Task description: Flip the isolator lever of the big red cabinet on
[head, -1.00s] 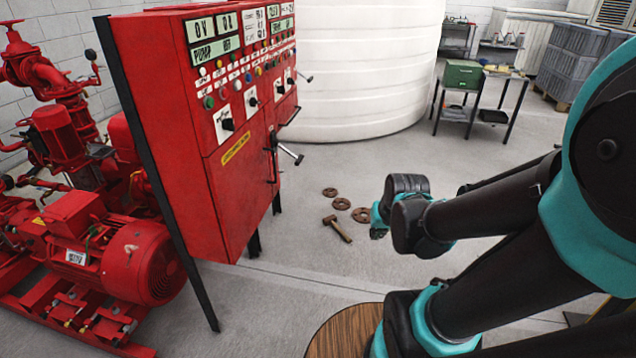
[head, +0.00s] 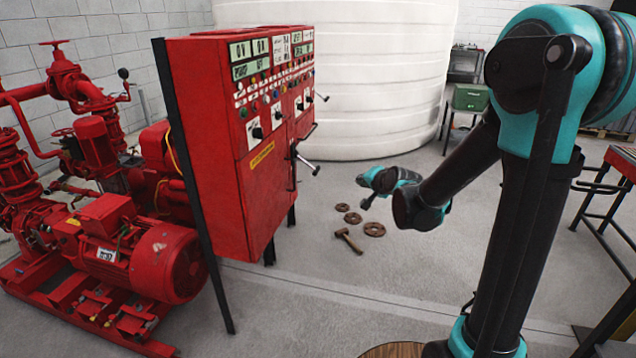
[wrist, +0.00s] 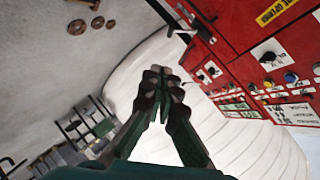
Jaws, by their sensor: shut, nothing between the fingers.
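The big red cabinet (head: 230,190) stands on black legs left of centre in the head view. A metal lever with a dark tip (head: 306,163) sticks out from its front, angled down to the right. A second lever (head: 321,97) sticks out farther along the front. My gripper (head: 361,181) is in front of the cabinet, to the right of the nearer lever and apart from it. In the wrist view my gripper (wrist: 161,74) has its fingers together and empty. The cabinet (wrist: 245,72) fills the upper right there, with a lever (wrist: 196,24) at its edge, clear of the fingertips.
A white tank (head: 375,100) stands behind the cabinet. Red pumps and a motor (head: 150,262) are at the left. A hammer (head: 349,241) and rusty rings (head: 374,229) lie on the floor. A red-topped table (head: 622,160) is at the right. Floor in front of the cabinet is mostly clear.

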